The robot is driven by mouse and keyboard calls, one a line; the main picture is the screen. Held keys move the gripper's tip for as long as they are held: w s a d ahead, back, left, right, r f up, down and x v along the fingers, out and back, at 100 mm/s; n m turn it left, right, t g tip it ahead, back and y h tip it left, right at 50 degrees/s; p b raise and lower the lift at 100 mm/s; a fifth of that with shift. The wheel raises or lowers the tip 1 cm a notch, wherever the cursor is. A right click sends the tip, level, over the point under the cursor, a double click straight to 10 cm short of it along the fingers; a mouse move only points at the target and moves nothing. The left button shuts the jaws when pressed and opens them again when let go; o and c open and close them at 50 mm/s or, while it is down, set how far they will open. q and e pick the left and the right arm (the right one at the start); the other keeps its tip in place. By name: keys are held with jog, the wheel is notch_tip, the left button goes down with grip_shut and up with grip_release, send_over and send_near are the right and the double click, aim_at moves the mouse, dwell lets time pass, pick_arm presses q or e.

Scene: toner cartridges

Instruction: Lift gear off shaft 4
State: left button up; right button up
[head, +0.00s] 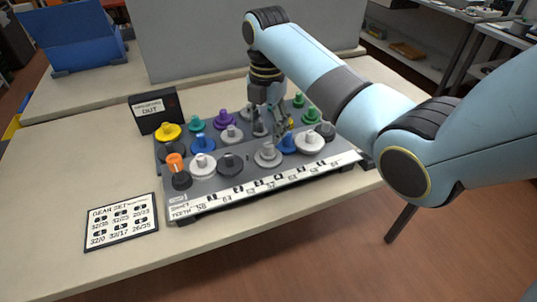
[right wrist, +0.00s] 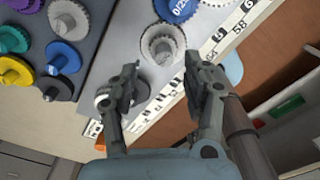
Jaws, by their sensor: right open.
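A light grey gear (head: 268,155) with a raised hub sits upright on the front row of the grey board (head: 200,190). In the right wrist view the light grey gear (right wrist: 162,45) lies just beyond and between my fingertips. My right gripper (head: 277,127) is open and empty, pointing down above the board behind this gear; it also shows in the right wrist view (right wrist: 160,70) with fingers apart. My left gripper is not in view.
A blue gear (head: 288,143) and a dark grey gear (head: 231,162) flank the light grey one closely.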

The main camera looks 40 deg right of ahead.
aim_at(269, 145)
jog(key=f, duration=0.5)
jog(key=shift+s+f, duration=0.3)
jog(key=shift+f, duration=0.05)
jog(key=shift+s, duration=0.1)
grip_shut()
